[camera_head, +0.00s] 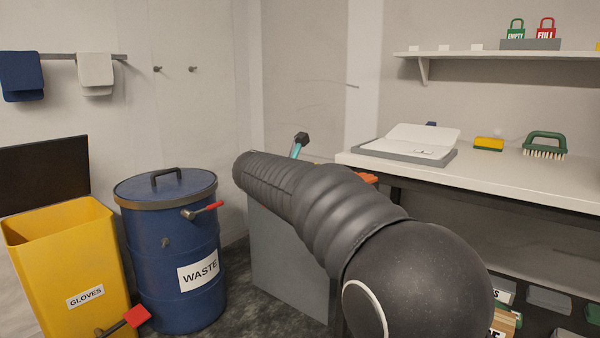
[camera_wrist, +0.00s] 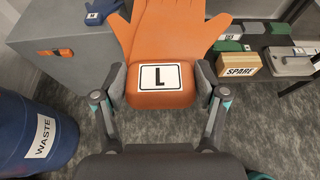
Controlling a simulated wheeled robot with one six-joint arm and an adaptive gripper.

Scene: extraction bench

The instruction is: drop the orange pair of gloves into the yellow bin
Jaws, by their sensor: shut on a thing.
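The orange gloves (camera_wrist: 170,45) are in my gripper (camera_wrist: 161,85), seen in the wrist view. The two fingers press on the cuff from both sides, just by a white label with the letter L. The glove fingers point away from the wrist, and their tips run out of the picture. In the head view my arm hides most of the gloves; a bit of orange shows behind it by the bench's left end. The yellow bin (camera_head: 110,260), labelled GLOVES, stands at the far left of the head view, with its open top facing up and a dark lid raised behind it.
A blue WASTE drum (camera_head: 168,245) with a closed lid stands right of the bin; it also shows in the wrist view (camera_wrist: 30,135). A grey cabinet (camera_head: 285,262) stands beside the white bench (camera_head: 520,185), which holds a case, a sponge and a brush (camera_head: 545,144).

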